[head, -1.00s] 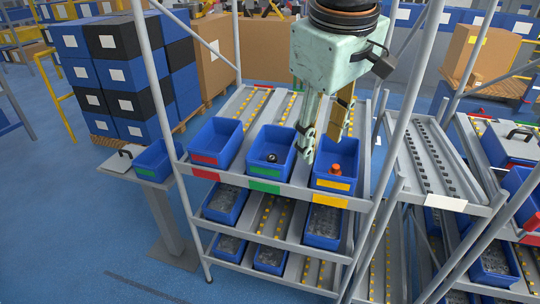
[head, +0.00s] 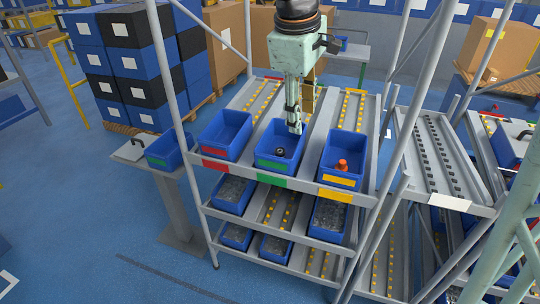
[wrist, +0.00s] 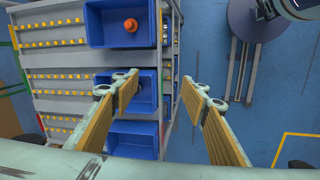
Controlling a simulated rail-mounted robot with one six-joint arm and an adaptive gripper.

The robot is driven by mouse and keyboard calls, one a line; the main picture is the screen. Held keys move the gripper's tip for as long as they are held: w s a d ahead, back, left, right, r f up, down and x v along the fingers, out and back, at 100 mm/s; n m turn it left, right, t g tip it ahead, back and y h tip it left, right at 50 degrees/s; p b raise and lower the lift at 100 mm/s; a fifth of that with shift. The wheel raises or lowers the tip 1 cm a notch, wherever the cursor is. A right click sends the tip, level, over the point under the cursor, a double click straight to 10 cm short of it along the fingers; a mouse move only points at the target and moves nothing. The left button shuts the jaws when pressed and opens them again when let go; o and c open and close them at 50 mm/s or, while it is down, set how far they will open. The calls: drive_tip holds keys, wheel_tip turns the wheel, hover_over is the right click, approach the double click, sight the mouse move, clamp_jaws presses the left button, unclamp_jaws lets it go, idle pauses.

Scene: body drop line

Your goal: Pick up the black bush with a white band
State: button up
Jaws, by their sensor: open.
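A small dark bush (head: 281,152) lies in the middle blue bin (head: 262,164), the one with the green label, on the top shelf. It is too small to make out a white band. My gripper (head: 296,129) points down over the back right part of this bin, apart from the bush. In the wrist view my gripper (wrist: 157,88) has its two fingers wide apart with nothing between them. The left finger covers part of the middle bin (wrist: 151,77) there, and the bush is mostly hidden.
The right bin (head: 328,175) with a yellow label holds an orange part (head: 342,165). The left bin (head: 208,151) with a red label looks empty. Grey rack posts (head: 388,150) stand at the sides. Lower shelves hold more blue bins. A small blue bin (head: 166,151) sits on a side stand.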

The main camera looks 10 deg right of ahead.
drive_tip(key=w+a+f+n+p, duration=0.1)
drive_tip(key=w+f+n, duration=0.15)
drive_tip(key=w, duration=0.35)
drive_tip(key=w+a+f+n+p, duration=0.1)
drive_tip(key=w+f, duration=0.3)
drive_tip(key=w, duration=0.1)
drive_tip(key=n+h+p, duration=0.1)
drive_tip(key=n+p, duration=0.1)
drive_tip(key=n, duration=0.1)
approach(280, 151)
drive_tip(key=w+v, duration=0.1)
drive_tip(key=v, duration=0.3)
drive_tip(key=shift+w+a+f+n+g, duration=0.1)
drive_tip(key=shift+w+f+n+g, duration=0.1)
drive_tip(key=shift+w+n+g, duration=0.15)
drive_tip(key=shift+f, duration=0.15)
drive_tip(key=shift+x, duration=4.2)
drive_tip(key=shift+s, duration=0.1)
drive_tip(key=shift+s+p+x, duration=0.15)
drive_tip(key=shift+x, duration=1.15)
drive_tip(key=shift+s+p+x, duration=0.15)
drive_tip(key=shift+s+x, duration=0.05)
drive_tip(key=shift+x, duration=1.1)
drive_tip(key=shift+w, duration=0.2)
